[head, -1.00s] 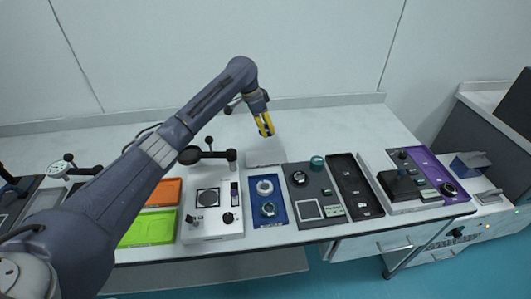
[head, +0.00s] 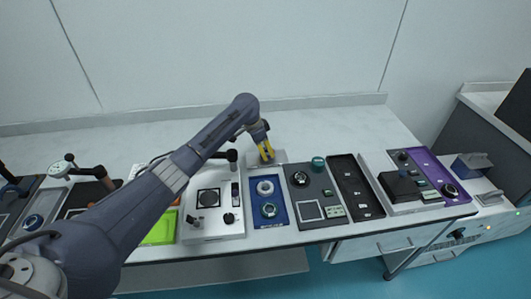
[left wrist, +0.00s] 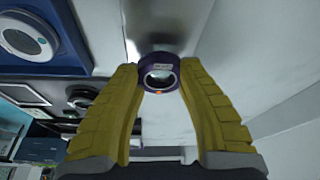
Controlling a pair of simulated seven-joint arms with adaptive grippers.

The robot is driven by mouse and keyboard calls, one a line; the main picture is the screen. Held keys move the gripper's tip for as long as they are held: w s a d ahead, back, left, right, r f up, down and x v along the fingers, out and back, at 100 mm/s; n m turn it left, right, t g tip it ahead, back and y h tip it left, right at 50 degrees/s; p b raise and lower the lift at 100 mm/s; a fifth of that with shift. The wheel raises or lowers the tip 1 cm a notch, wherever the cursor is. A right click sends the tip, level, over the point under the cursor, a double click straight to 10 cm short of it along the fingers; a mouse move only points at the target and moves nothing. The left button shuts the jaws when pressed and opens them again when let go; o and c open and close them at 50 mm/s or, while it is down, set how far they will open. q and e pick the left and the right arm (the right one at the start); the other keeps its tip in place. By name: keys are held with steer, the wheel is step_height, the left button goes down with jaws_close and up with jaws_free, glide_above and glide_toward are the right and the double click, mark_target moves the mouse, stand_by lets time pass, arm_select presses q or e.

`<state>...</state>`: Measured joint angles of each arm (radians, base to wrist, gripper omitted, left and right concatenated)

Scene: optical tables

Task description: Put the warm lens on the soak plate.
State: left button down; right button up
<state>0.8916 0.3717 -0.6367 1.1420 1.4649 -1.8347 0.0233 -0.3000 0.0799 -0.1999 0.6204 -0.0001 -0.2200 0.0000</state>
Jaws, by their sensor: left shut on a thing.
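My left gripper (head: 267,157) is shut on a purple-rimmed lens (left wrist: 158,72) with a pale label and a small orange mark. The lens sits between the yellow fingertips in the left wrist view; in the head view the fingers hide it. A small pale metal plate (head: 280,157), seemingly the soak plate, lies behind the blue tray. It also shows as a brushed grey surface (left wrist: 150,18) beyond the lens in the left wrist view. The fingertips are over this plate; I cannot tell whether the lens touches it. My right gripper is not in view.
The blue tray (head: 285,211) holds two round parts in front of the plate. A white instrument (head: 222,222) stands left of it, a dark grey panel (head: 324,188) right. The bench behind is clear.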

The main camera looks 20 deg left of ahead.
arm_select(q)
steer(key=shift+f, duration=0.45)
steer(key=c, duration=0.8)
jaws_free()
steer(key=shift+f, duration=0.15)
steer(key=shift+c, duration=0.2)
steer(key=v, duration=1.2)
steer(key=shift+r, duration=0.2)
steer(key=shift+d, duration=0.1)
